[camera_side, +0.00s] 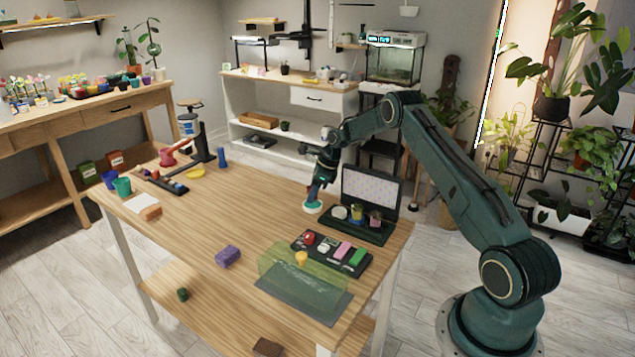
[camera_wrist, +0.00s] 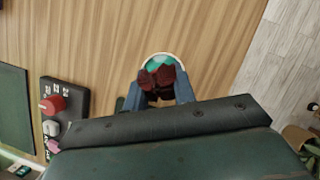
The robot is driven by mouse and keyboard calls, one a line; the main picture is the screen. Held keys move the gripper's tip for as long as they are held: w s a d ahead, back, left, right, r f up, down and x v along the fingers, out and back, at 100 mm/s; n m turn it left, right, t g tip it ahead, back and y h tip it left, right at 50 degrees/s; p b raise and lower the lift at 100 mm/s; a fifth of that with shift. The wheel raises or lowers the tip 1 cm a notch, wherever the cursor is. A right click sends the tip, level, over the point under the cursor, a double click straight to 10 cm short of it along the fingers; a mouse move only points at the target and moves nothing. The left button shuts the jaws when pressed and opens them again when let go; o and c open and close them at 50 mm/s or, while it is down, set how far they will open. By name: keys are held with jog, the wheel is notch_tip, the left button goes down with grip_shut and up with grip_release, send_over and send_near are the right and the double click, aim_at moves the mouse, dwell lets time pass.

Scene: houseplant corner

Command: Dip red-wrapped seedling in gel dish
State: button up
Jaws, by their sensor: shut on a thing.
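My gripper (camera_wrist: 157,92) points down in the wrist view, its blue fingers shut on the dark red-wrapped seedling (camera_wrist: 158,78). The gel dish (camera_wrist: 160,57), white-rimmed with teal gel, lies right behind and below the seedling's red end, which partly covers it. In the side view my gripper (camera_side: 319,188) is directly over the gel dish (camera_side: 313,209) on the wooden table, its fingers very close to it. The seedling is mostly hidden there by the fingers. I cannot tell whether its red end touches the gel.
An open dark case (camera_side: 370,228) with small cups stands close at right. In front are a dark tray (camera_side: 327,262) with coloured pieces, a translucent green box (camera_side: 290,272) and a purple block (camera_side: 228,256). The table's middle left (camera_side: 225,212) is clear.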

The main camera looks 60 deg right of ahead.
jog(key=shift+r, duration=2.2)
